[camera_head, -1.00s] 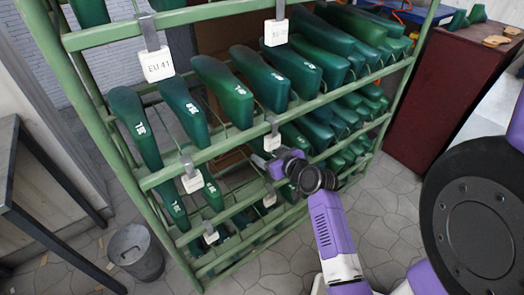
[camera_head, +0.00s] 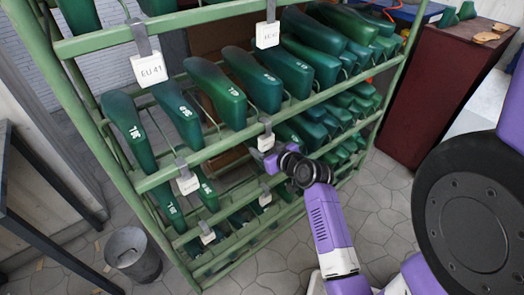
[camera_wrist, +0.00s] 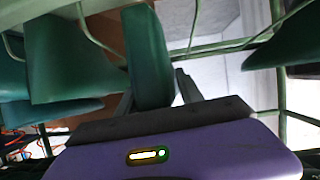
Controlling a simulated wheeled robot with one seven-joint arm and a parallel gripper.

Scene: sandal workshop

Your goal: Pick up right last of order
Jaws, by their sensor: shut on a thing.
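Green shoe lasts stand in rows on a green metal rack (camera_head: 255,118). In the wrist view a dark green last (camera_wrist: 148,55) stands between the two fingers of my gripper (camera_wrist: 157,92), which is shut on it. In the head view my gripper (camera_head: 263,158) is at the rack's front, beside a white tag (camera_head: 266,141) below the middle rail. The held last cannot be made out there, and my wrist hides part of the gripper. Other lasts show on the middle shelf, one of them at the left end (camera_head: 127,122). I cannot tell a left last from a right one.
A white tag reading EU 41 (camera_head: 149,68) hangs from an upper rail. In the wrist view other lasts (camera_wrist: 60,60) stand close to the left. A grey bin (camera_head: 133,252) stands on the floor at lower left. A dark red cabinet (camera_head: 440,100) stands at right.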

